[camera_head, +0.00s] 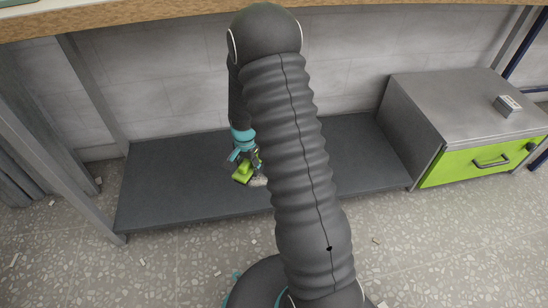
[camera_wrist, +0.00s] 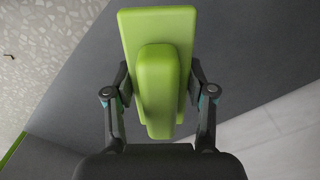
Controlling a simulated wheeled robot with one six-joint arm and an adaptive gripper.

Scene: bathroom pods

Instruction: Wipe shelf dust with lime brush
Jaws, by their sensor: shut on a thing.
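The lime brush (camera_wrist: 160,75) fills the middle of the wrist view, a flat green block with a raised rounded green handle. My gripper (camera_wrist: 160,95) is shut on it, one finger on each side of the handle. In the head view the lime brush (camera_head: 243,172) shows low over the dark grey shelf (camera_head: 175,177), near its front edge, with a pale part beneath it. My gripper (camera_head: 248,158) is partly hidden by my arm. Whether the brush touches the shelf cannot be told. I cannot make out dust on the visible shelf surface.
A grey cabinet (camera_head: 450,105) with a lime drawer (camera_head: 475,165) stands at the shelf's right end, with a small box (camera_head: 508,106) on top. A wooden worktop (camera_head: 140,14) overhangs above. A metal leg (camera_head: 92,88) stands at the left. Pale scraps lie on the speckled floor (camera_head: 170,265).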

